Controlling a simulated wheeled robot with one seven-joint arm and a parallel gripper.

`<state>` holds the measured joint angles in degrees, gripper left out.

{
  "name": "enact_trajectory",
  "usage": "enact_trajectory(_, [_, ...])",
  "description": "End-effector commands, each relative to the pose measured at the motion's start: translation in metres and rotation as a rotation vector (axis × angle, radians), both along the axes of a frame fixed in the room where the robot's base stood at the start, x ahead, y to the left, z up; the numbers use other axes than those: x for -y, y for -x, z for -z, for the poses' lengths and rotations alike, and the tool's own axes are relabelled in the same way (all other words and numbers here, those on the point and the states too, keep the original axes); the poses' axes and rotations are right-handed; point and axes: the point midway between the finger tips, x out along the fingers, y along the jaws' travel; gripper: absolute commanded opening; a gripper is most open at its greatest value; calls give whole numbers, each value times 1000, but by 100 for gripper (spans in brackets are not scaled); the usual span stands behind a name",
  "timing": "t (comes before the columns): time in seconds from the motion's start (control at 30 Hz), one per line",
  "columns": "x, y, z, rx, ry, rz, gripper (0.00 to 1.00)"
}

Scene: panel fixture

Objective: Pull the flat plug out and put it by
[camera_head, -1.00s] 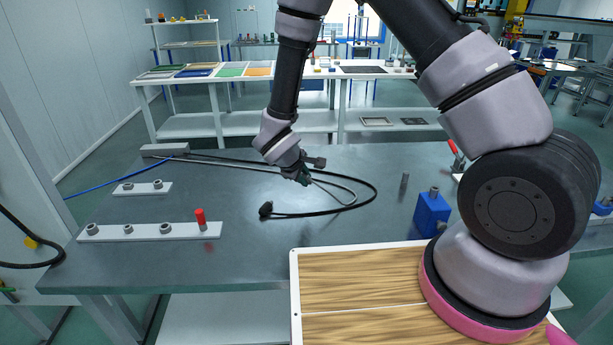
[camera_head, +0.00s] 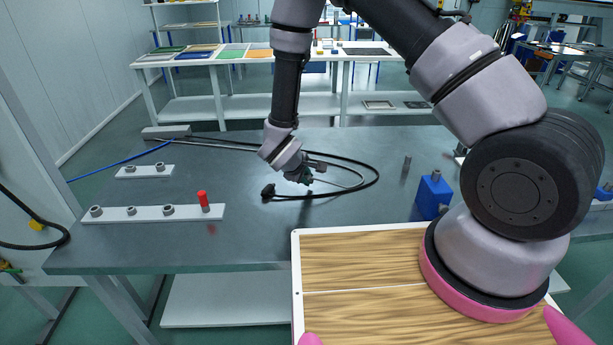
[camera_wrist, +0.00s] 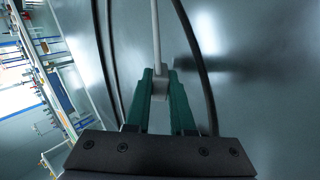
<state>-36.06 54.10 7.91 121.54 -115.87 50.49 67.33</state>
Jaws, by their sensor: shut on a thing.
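My gripper (camera_head: 305,179) is over the middle of the table, well to the right of the grey socket strip (camera_head: 166,132). In the wrist view its green fingers (camera_wrist: 159,85) are shut on a small light-grey plug (camera_wrist: 159,88) with a grey cable (camera_wrist: 155,35) running away from it. The plug is clear of the strip. The fingers hide the plug's sides and front. The gap between plug and tabletop is hard to judge. A black plug (camera_head: 268,191) on a black cable (camera_head: 352,188) lies on the table just left of my gripper.
A blue cable (camera_head: 120,168) leads to the strip. White plates with nuts (camera_head: 150,213) and a red peg (camera_head: 204,200) are front left. A blue block (camera_head: 433,195) and a metal pin (camera_head: 407,166) stand at right. A wooden-floored tray (camera_head: 297,270) is in front.

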Motion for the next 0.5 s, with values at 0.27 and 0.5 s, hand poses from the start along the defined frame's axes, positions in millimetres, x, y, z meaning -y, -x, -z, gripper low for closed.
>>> enact_trajectory(0.27, [0, 0, 0, 0, 0, 0, 56])
enact_trajectory(0.5, [0, 0, 0, 0, 0, 0, 56])
